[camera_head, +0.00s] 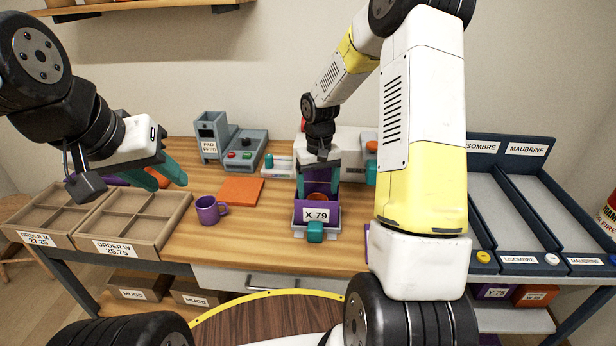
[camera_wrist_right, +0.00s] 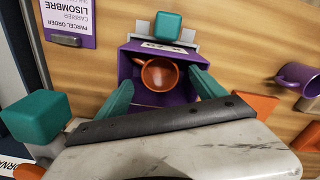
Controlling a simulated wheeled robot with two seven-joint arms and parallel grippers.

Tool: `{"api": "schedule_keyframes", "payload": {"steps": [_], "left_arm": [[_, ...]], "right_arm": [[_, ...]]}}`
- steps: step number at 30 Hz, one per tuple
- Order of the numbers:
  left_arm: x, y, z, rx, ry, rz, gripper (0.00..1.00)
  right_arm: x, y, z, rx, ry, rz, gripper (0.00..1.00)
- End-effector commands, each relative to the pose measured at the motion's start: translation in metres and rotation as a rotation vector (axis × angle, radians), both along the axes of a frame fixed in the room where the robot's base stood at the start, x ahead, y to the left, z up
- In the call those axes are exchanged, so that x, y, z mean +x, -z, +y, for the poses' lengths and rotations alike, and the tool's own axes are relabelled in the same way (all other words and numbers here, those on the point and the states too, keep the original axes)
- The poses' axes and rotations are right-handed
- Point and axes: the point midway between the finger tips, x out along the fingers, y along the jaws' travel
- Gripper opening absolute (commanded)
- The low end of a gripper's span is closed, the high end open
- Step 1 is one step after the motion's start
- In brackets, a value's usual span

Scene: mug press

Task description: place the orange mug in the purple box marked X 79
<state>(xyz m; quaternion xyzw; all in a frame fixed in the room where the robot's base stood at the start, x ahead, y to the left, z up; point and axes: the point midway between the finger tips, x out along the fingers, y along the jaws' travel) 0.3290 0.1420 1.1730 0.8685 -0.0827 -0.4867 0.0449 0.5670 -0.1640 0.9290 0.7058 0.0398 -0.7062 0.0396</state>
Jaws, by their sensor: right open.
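The orange mug (camera_wrist_right: 160,74) sits inside the purple box marked X 79 (camera_wrist_right: 127,66), seen from above in the right wrist view. In the head view the box (camera_head: 299,212) stands on the wooden table with its label facing me; the mug is mostly hidden there. My right gripper (camera_wrist_right: 163,78) is open, with its teal fingers on either side of the mug; I cannot tell whether they touch it. In the head view this gripper (camera_head: 319,187) reaches down over the box. My left gripper (camera_head: 170,184) is open and empty above the cardboard trays at the left.
A purple mug (camera_head: 207,210) stands left of the box, in front of a flat orange pad (camera_head: 240,190). Divided cardboard trays (camera_head: 150,232) lie at the left. A grey machine (camera_head: 245,150) stands behind. Dark blue lanes (camera_head: 500,200) are at the right.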

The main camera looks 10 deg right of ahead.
Motion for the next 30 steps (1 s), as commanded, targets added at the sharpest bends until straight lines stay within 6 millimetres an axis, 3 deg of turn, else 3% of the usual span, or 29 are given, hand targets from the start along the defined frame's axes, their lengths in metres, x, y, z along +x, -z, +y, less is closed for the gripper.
{"api": "schedule_keyframes", "payload": {"steps": [5, 15, 23, 26, 30], "left_arm": [[0.0, 0.0, 0.0, 0.0, 0.0, 0.0, 0.36], [0.0, 0.0, 0.0, 0.0, 0.0, 0.0, 0.36], [0.0, 0.0, 0.0, 0.0, 0.0, 0.0, 0.36], [0.0, 0.0, 0.0, 0.0, 0.0, 0.0, 0.36], [0.0, 0.0, 0.0, 0.0, 0.0, 0.0, 0.36]], "right_arm": [[0.002, -0.027, 0.0, 0.0, 0.001, -0.005, 0.8], [0.001, -0.101, 0.0, 0.0, 0.001, -0.005, 0.8], [-0.001, -0.129, 0.0, 0.0, 0.0, -0.004, 0.8], [-0.01, -0.144, 0.001, 0.0, 0.001, -0.028, 0.8], [-0.044, -0.182, 0.004, 0.009, 0.003, -0.11, 0.8]]}}
